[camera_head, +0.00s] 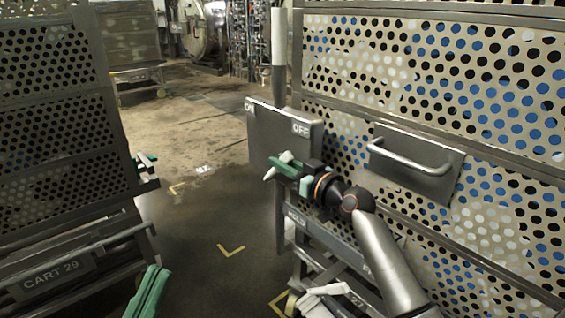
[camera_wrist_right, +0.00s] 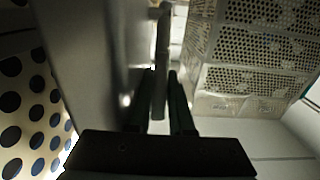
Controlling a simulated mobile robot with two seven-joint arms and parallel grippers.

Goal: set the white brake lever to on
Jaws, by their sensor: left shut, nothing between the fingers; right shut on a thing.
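The brake plate (camera_head: 262,128) is a grey panel on the perforated cart at right, with ON at its left and OFF at its right. My right gripper (camera_head: 283,168) is at the plate's lower edge, below and between the two labels. It is shut on the white brake lever (camera_head: 269,174), whose pale end shows beside the green fingers. In the right wrist view the lever (camera_wrist_right: 160,85) is a narrow bar between the dark fingers (camera_wrist_right: 160,105). The rest of the lever is hidden by the gripper. My left gripper (camera_head: 150,292) is shut and empty at the bottom left, apart from the carts.
The right cart (camera_head: 430,60) has a bar handle (camera_head: 410,160) close to my right forearm.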

